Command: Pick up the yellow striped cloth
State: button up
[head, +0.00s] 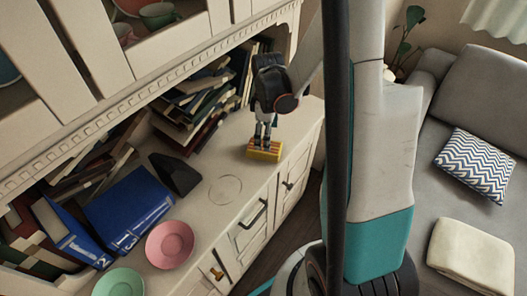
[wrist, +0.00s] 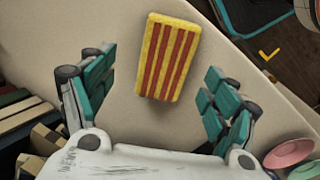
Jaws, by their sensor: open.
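The yellow striped cloth (head: 264,150) is a small yellow block-like piece with red-brown stripes, lying on the cream cabinet top near its right end. In the wrist view the cloth (wrist: 167,57) lies on the pale surface, slightly tilted, ahead of and between the fingers. My gripper (head: 265,136) points down just above the cloth in the head view. In the wrist view my gripper (wrist: 165,100) is open, with a teal-padded finger to each side and nothing held. I cannot tell whether the fingertips touch the cloth or the surface.
Stacked and leaning books (head: 190,100) line the back of the cabinet top. A black wedge-shaped object (head: 175,174), blue binders (head: 128,207), a pink plate (head: 170,244) and a green plate (head: 119,283) stand to the left. The top around the cloth is clear.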

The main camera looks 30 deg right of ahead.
jog(key=shift+s+a+f+b, duration=0.15)
jog(key=shift+f+b, duration=0.6)
jog(key=shift+f, duration=0.8)
jog(key=shift+s+a+f+b, duration=0.15)
jog(key=shift+f+b, duration=0.55)
jog(key=shift+f, duration=0.85)
jog(key=shift+r, duration=0.1)
jog(key=c, duration=1.1)
notch_tip(320, 180, up, 20)
jog(key=p, duration=0.7)
jog(key=o, duration=0.5)
jog(key=c, duration=0.4)
jog(key=shift+c, duration=0.2)
